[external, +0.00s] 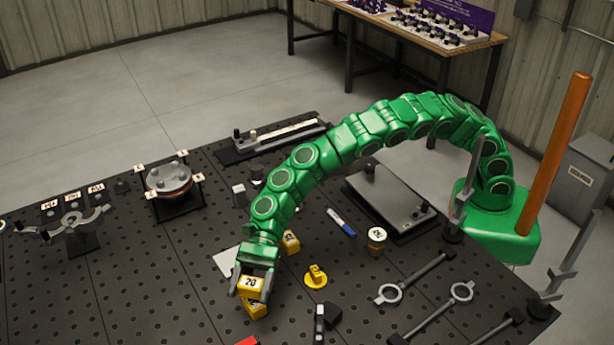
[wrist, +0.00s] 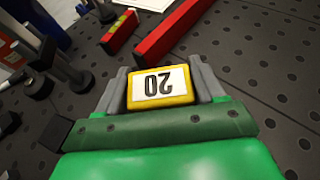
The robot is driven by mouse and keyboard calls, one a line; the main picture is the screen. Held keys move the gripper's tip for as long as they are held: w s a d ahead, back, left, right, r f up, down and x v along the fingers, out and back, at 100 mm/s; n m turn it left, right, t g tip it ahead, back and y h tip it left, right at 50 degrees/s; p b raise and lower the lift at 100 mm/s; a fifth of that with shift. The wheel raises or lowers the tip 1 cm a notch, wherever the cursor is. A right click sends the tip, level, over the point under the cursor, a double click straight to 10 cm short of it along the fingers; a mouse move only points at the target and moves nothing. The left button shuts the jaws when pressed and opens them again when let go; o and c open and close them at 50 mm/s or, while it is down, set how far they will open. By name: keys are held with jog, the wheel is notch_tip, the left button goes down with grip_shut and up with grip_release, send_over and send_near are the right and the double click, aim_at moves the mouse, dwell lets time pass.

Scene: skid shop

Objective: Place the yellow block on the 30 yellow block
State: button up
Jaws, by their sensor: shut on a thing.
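I cannot tell whether the two touch. A third yellow block (external: 290,242) stands behind and to the right, partly covered by my arm; its number is unclear.
A yellow knobbed disc (external: 316,278) sits right of my gripper, with a black tool (external: 322,322) in front. Further right are a blue marker (external: 341,222), a round can (external: 376,237) and wrenches (external: 425,278). Red bars (wrist: 170,30) show in the wrist view.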

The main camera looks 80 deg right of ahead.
aim_at(251, 296)
jog(key=shift+f, duration=1.55)
jog(key=shift+f, duration=0.15)
jog(key=o, duration=1.1)
jog(key=shift+r, duration=0.2)
jog(key=shift+v, duration=6)
jog(key=shift+f, duration=0.1)
